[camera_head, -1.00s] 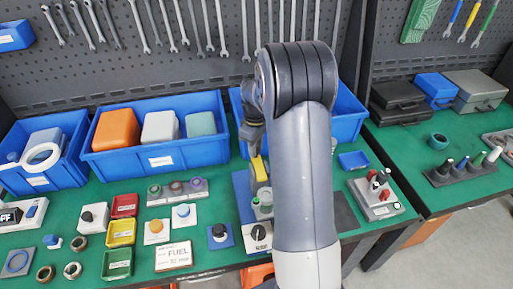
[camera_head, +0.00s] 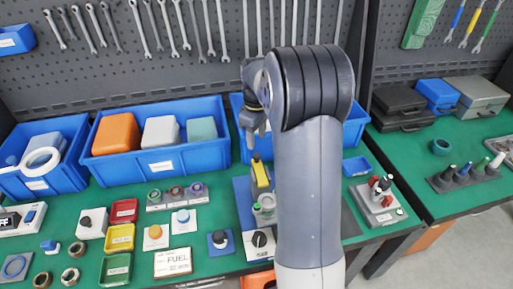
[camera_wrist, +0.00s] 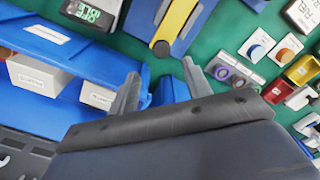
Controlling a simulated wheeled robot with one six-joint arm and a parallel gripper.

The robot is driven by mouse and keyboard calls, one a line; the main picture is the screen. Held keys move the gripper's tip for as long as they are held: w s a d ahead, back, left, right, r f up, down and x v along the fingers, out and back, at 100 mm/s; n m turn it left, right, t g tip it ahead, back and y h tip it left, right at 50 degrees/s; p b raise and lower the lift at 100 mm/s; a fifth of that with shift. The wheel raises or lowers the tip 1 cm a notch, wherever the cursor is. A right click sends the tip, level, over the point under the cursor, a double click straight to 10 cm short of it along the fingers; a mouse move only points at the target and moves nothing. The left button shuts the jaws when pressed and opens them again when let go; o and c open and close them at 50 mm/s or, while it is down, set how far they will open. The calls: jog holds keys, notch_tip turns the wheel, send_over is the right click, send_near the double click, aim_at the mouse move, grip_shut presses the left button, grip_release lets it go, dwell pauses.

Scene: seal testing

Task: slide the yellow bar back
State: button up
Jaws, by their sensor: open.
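The yellow bar (camera_head: 261,174) lies on a blue base plate (camera_head: 243,190), with a dark knob at its far end. In the wrist view the yellow bar (camera_wrist: 178,22) runs from the top edge down to its dark round end, between grey rails on the blue plate. My gripper (camera_head: 252,130) is raised above and behind the bar, apart from it. In the wrist view my gripper (camera_wrist: 160,78) is open, with nothing between its fingers. My arm hides part of the area right of the plate.
Blue bins (camera_head: 160,158) stand along the back of the green table, one close behind the bar and partly hidden by my arm. A grey round part (camera_head: 264,207) and a black dial (camera_head: 260,241) sit in front of the bar. Small buttons and trays lie to the left.

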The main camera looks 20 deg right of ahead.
aim_at(257, 154)
jog(key=shift+r, duration=2.2)
notch_tip(257, 154, down, 10)
jog(key=shift+s+f+p, duration=0.1)
jog(key=shift+p, duration=0.5)
jog(key=shift+s+a+f, duration=0.15)
jog(key=shift+s+f, duration=0.05)
jog(key=shift+s, duration=0.3)
jog(key=shift+s+a+f, duration=0.1)
jog(key=shift+s+f, duration=0.05)
jog(key=shift+s, duration=0.35)
jog(key=shift+s+b, duration=0.3)
jog(key=shift+s, duration=0.05)
jog(key=shift+w, duration=0.1)
